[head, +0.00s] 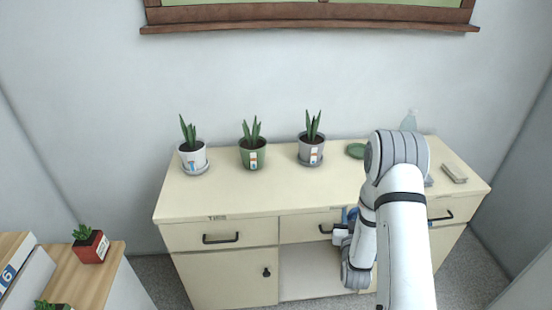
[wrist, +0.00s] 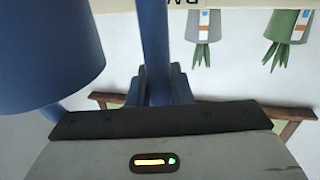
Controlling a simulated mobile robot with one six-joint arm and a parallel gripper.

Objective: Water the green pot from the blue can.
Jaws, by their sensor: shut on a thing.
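The green pot (head: 253,158) stands upright on the cabinet top between two other pots, with a spiky plant and a small label. It also shows upside down at the top right of the wrist view (wrist: 288,32). My gripper (head: 343,232) is in front of the cabinet's drawers, right of the green pot and apart from it. In the wrist view my gripper (wrist: 155,78) is shut on the upright blue handle of the blue can (wrist: 52,50), whose body fills the upper left. In the head view my arm hides most of the can; only bits of blue show.
A white pot (head: 193,157) and a grey pot (head: 311,151) flank the green pot closely. A green saucer (head: 355,150), a pale bottle (head: 408,121) and a grey block (head: 454,173) are to the right. A red pot (head: 90,246) stands lower left. The cabinet top's (head: 245,195) front strip is clear.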

